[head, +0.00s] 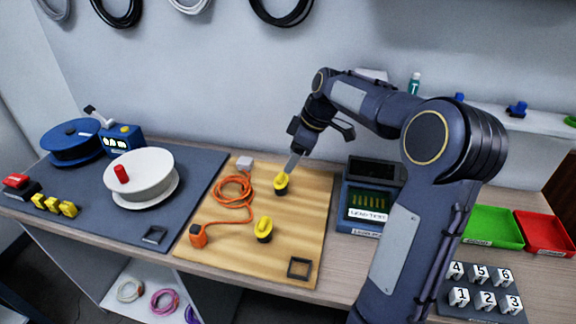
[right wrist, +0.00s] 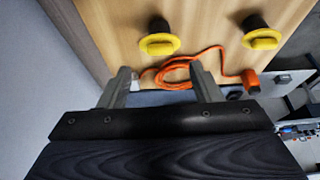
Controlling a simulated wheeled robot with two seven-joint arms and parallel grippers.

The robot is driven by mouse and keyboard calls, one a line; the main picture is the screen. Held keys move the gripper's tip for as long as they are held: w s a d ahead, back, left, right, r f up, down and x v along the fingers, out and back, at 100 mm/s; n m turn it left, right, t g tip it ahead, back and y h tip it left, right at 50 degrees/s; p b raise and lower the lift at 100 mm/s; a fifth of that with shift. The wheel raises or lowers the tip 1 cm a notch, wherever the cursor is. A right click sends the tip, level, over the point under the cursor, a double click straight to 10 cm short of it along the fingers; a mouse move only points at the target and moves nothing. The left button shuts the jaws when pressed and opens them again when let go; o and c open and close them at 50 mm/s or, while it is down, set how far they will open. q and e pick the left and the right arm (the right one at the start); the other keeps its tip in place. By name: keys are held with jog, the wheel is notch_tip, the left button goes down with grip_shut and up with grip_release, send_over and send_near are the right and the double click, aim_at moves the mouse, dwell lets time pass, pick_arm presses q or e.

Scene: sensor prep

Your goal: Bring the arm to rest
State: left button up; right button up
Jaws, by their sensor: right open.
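My right arm reaches in from the right over the bench in the head view. Its right gripper (head: 292,162) points down close to the far yellow-topped black part (head: 281,182) on the wooden board (head: 220,255). In the right wrist view the two fingers of this gripper (right wrist: 162,82) stand apart with nothing held between them. The orange cable (right wrist: 182,76) shows beyond the fingertips there. Whether the gripper touches the far part is hard to tell in the head view. My left gripper is in neither view.
A second yellow-topped part (head: 264,229) and a small black square frame (head: 299,268) are on the board. A white reel (head: 140,174) and blue reel (head: 72,138) stand left. A dark-screened box (head: 362,208), green tray (head: 492,227), red tray (head: 544,233) and numbered blocks (head: 485,299) are right.

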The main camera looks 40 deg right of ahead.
jog(key=shift+s+d+r, duration=0.15)
jog(key=shift+s+r, duration=0.05)
jog(key=shift+r, duration=0.45)
jog(key=s+a+r+m+t, duration=0.1)
jog(key=s+a+r+m, duration=0.25)
jog(key=s+a, duration=0.7)
jog(key=s+a+f+m, duration=0.3)
jog(key=s+a, duration=0.1)
jog(key=s, duration=0.3)
jog(key=s+a+f+m+t+y+p, duration=0.1)
jog(key=s+a+f+m, duration=0.2)
jog(key=s, duration=0.4)
jog(key=shift+a+f, duration=0.45)
jog(key=shift+a, duration=0.4)
jog(key=shift+s, duration=0.1)
